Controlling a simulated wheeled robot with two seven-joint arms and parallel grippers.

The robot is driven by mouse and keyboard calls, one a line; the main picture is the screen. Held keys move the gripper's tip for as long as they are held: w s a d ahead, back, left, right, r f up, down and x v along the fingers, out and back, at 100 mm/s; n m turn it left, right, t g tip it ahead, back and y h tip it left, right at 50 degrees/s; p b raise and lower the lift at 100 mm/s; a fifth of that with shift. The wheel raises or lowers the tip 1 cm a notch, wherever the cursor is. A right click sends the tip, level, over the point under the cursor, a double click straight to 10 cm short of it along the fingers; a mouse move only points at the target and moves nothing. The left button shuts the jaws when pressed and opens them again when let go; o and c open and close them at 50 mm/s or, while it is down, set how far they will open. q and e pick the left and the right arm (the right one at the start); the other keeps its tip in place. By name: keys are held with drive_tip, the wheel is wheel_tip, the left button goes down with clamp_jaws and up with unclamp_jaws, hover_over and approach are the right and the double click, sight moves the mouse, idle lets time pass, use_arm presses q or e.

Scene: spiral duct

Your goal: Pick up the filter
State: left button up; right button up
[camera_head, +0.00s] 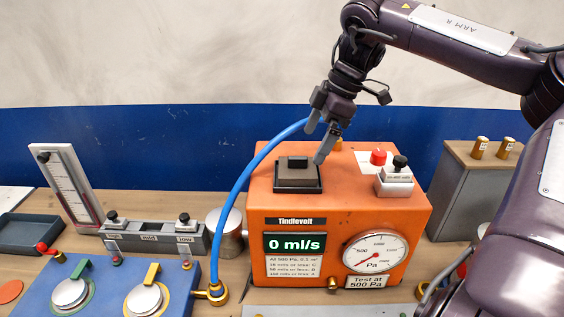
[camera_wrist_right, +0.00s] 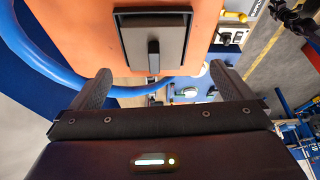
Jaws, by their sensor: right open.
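The filter (camera_head: 297,181) looks like a grey-brown block with a dark handle on top. It sits in a black square frame on top of the orange tester (camera_head: 345,205). In the right wrist view the filter (camera_wrist_right: 140,42) lies beyond the fingertips, with its handle (camera_wrist_right: 153,56) roughly midway between them. My right gripper (camera_head: 317,143) is open and empty, above and slightly right of the filter, apart from it. It also shows in the right wrist view (camera_wrist_right: 160,72). My left gripper is not in view.
A blue hose (camera_head: 238,190) arcs up behind the filter from a brass fitting. A red button (camera_head: 378,157) and a small weight-like block (camera_head: 395,180) stand right of the filter. A blue panel (camera_head: 110,290) lies front left; a grey box (camera_head: 465,185) stands right.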

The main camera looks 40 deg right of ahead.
sight(298, 157)
drive_tip(key=shift+w+a+f+m, duration=0.1)
drive_tip(key=shift+w+a+m, duration=0.1)
drive_tip(key=shift+w, duration=0.3)
drive_tip(key=shift+w+a+m, duration=0.15)
drive_tip(key=shift+w+m, duration=0.05)
drive_tip(key=shift+w, duration=0.3)
drive_tip(key=shift+s+a+f+p, duration=0.3)
drive_tip(key=shift+s+f+p, duration=0.35)
drive_tip(key=shift+f+p, duration=0.15)
drive_tip(key=shift+w+a+f+p, duration=0.15)
drive_tip(key=shift+w+f+p, duration=0.2)
drive_tip(key=shift+f+p, duration=0.15)
drive_tip(key=shift+w+a+f+p, duration=0.1)
drive_tip(key=shift+w+f+p, duration=0.2)
drive_tip(key=shift+f+p, duration=0.15)
drive_tip(key=shift+w+a+f, duration=0.15)
drive_tip(key=shift+w+f, duration=0.2)
drive_tip(key=shift+f, duration=0.2)
drive_tip(key=shift+w+a+f, duration=0.15)
drive_tip(key=shift+w+f, duration=0.15)
drive_tip(key=shift+f, duration=0.4)
drive_tip(key=shift+s, duration=0.15)
drive_tip(key=c, duration=1)
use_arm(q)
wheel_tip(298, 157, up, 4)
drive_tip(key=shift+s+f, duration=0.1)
use_arm(e)
drive_tip(key=shift+c, duration=0.2)
